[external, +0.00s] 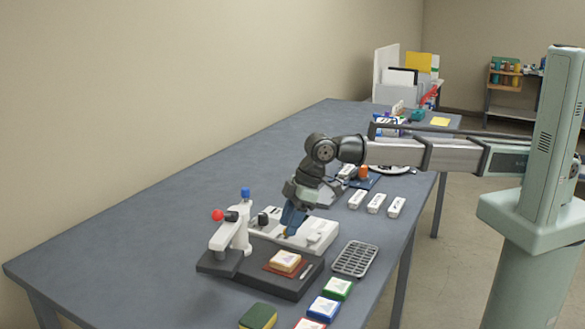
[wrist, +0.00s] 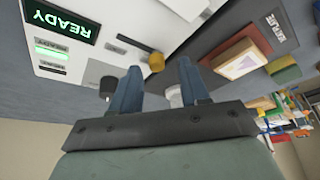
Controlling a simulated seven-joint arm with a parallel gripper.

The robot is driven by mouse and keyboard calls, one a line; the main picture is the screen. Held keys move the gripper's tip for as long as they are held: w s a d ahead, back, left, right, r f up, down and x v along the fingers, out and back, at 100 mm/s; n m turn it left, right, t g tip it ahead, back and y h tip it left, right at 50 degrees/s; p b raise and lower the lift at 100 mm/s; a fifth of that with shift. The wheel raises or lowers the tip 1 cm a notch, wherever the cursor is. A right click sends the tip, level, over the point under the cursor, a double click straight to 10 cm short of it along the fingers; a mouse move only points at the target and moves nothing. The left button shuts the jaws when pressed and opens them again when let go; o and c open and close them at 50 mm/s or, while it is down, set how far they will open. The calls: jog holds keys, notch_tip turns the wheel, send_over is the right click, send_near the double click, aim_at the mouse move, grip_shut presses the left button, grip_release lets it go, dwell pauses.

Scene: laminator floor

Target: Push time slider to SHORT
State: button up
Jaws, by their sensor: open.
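The white machine (wrist: 85,45) carries a green lit display reading READY (wrist: 62,22), seen upside down in the wrist view. On its panel a dark slot (wrist: 133,43) has a yellow-brown knob (wrist: 157,62) at one end, apparently the time slider; its small label is unreadable. My gripper (wrist: 160,76) is open, with its two blue fingers at either side of the knob in the picture. Contact cannot be told. In the external view my gripper (external: 291,220) points down over the white machine (external: 318,233), which it partly hides.
A dark-based press (external: 240,262) with red and blue knobs stands beside the machine. A cream block (external: 285,261) lies on its base. A grey rack (external: 355,259) and coloured pads (external: 323,308) lie at the front. The table's left part (external: 120,240) is clear.

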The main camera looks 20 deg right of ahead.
jog(key=v, duration=1.3)
